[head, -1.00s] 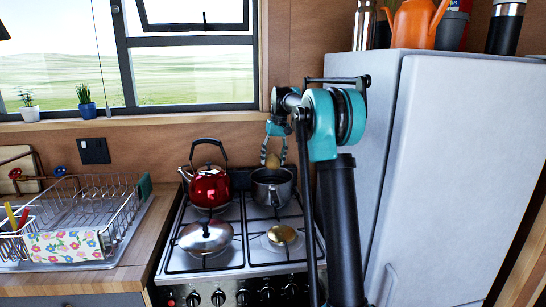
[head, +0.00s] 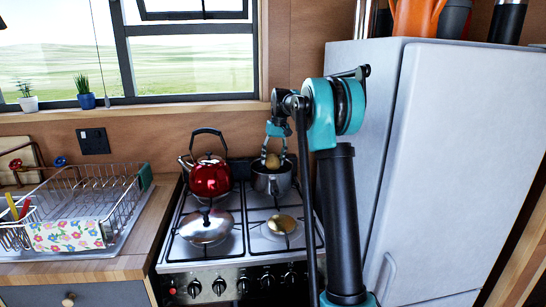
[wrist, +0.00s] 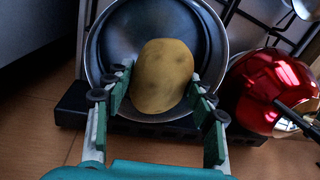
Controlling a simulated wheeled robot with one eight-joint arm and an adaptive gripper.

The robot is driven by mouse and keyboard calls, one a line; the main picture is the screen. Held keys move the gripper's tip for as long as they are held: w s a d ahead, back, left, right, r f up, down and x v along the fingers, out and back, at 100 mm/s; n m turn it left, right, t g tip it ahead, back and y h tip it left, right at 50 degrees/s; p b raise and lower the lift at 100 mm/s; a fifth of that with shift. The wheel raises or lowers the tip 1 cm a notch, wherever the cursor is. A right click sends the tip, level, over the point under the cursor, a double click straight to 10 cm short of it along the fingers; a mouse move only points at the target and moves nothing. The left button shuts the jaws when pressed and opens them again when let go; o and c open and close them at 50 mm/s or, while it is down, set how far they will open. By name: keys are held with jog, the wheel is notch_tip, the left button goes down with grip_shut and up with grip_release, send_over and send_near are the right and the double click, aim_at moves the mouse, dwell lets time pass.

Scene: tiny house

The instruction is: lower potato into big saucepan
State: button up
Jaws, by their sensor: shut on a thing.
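The potato (head: 272,161) is yellow-brown and oval. My gripper (head: 275,154) is shut on it, pointing down over the back right of the stove. The big saucepan (head: 271,184) is grey metal and stands on the back right burner. The potato is at the height of the pan's rim, within its opening. In the wrist view the potato (wrist: 163,76) sits between the green finger pads, over the saucepan's (wrist: 215,50) dark inside. The potato covers part of the pan's floor. I cannot tell how far it is above the bottom.
A red kettle (head: 210,180) stands just left of the saucepan and close to it. The fridge (head: 440,170) is to the right.

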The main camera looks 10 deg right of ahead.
jog(key=shift+f, duration=1.4)
jog(key=shift+f, duration=0.1)
jog(key=o, duration=1.3)
